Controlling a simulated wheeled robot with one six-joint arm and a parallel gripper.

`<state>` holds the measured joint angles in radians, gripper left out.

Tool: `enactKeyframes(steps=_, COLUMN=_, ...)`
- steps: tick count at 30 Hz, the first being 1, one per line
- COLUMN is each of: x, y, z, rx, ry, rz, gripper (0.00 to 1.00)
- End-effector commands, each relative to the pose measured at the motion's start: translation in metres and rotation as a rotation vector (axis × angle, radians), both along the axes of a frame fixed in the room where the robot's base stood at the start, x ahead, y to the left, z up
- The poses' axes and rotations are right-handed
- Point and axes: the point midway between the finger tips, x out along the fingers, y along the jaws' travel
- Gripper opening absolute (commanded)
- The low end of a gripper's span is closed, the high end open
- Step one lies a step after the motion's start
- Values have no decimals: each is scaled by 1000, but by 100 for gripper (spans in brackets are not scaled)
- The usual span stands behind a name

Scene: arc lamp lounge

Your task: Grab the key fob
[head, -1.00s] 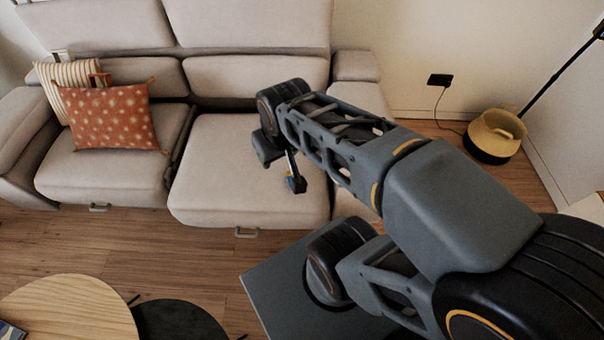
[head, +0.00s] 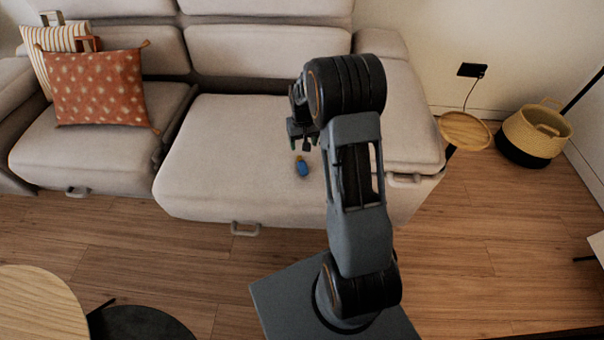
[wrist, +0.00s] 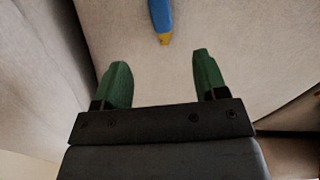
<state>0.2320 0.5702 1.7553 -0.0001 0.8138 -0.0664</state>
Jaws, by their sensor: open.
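The key fob (head: 302,167) is a small blue piece with a yellow-orange end, lying on the right seat cushion of the sofa (head: 240,150). In the wrist view the key fob (wrist: 161,18) is at the top centre, its yellow end toward me and its far end cut off by the frame. My gripper (head: 300,143) is just above and behind it in the head view. In the wrist view its two green fingers (wrist: 160,70) stand wide apart and empty, with the fob beyond the tips and roughly between their lines.
An orange patterned pillow (head: 98,88) and a striped pillow (head: 60,45) lie at the sofa's left. A small round side table (head: 465,131) and a basket (head: 533,135) stand at the right. A wooden round table (head: 35,310) is at lower left. The cushion around the fob is clear.

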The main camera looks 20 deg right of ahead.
Motion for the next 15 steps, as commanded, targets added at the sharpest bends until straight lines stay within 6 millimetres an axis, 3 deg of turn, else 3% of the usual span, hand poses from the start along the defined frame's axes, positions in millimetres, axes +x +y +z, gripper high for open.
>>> enactKeyframes(steps=1, x=0, y=0, z=-15, rx=1, ry=5, rz=0, gripper=66)
enactKeyframes(steps=6, x=0, y=0, z=-46, rx=1, ry=5, rz=0, gripper=66)
enactKeyframes(steps=15, x=1, y=0, z=-75, rx=0, ry=3, rz=1, gripper=66)
